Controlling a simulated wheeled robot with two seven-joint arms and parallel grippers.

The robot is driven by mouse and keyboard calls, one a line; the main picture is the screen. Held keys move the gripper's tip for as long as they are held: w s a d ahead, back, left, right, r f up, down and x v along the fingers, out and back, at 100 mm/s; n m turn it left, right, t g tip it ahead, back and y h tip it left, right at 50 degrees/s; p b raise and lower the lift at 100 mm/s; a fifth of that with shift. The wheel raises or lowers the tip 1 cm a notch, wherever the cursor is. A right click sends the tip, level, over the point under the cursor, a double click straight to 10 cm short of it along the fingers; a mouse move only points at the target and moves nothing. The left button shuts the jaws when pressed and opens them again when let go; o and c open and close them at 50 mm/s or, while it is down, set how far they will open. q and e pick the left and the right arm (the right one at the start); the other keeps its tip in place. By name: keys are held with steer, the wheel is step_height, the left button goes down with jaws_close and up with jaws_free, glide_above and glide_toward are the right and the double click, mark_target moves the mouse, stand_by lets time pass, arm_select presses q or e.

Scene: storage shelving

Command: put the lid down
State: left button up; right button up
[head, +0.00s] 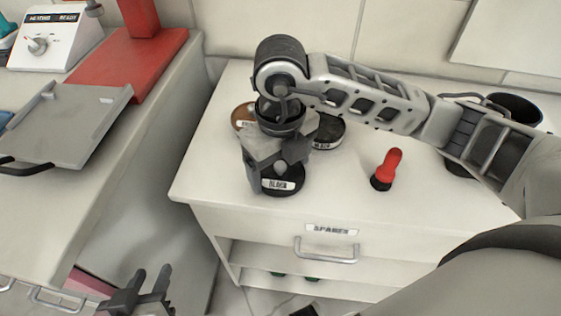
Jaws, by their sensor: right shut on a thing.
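My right gripper (280,160) points down over the white cabinet top and is shut on a dark round lid (283,186) with a white label. Its fingers hide much of the lid, and I cannot tell whether the lid touches the surface. A brown round container (243,117) and a black round one (329,132), both labelled, stand behind the gripper and are partly hidden by it. My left gripper (152,278) is open and empty, low in front of the gap between the counter and the cabinet.
A red-handled tool (388,168) stands on the cabinet top (345,205) to the right. A dark pot (515,108) is behind my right arm. The drawer handle (327,252) sticks out in front. The left counter holds a grey tray (65,122), a red stand (125,65) and a white device (48,40).

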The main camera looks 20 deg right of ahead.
mark_target(280, 165)
steer(key=shift+f, duration=0.25)
steer(key=o, duration=0.9)
steer(key=shift+r, duration=0.1)
steer(key=shift+c, duration=0.2)
arm_select(q)
steer(key=shift+f, duration=0.1)
arm_select(e)
steer(key=shift+r, duration=0.1)
steer(key=shift+r, duration=0.3)
arm_select(q)
steer(key=shift+w+r+p, duration=0.1)
steer(key=shift+r+p, duration=0.35)
steer(key=shift+p, duration=0.5)
arm_select(e)
step_height(280, 165, up, 12)
steer(key=shift+f, duration=0.25)
arm_select(q)
steer(key=shift+r, duration=0.15)
arm_select(e)
steer(key=shift+r, duration=0.15)
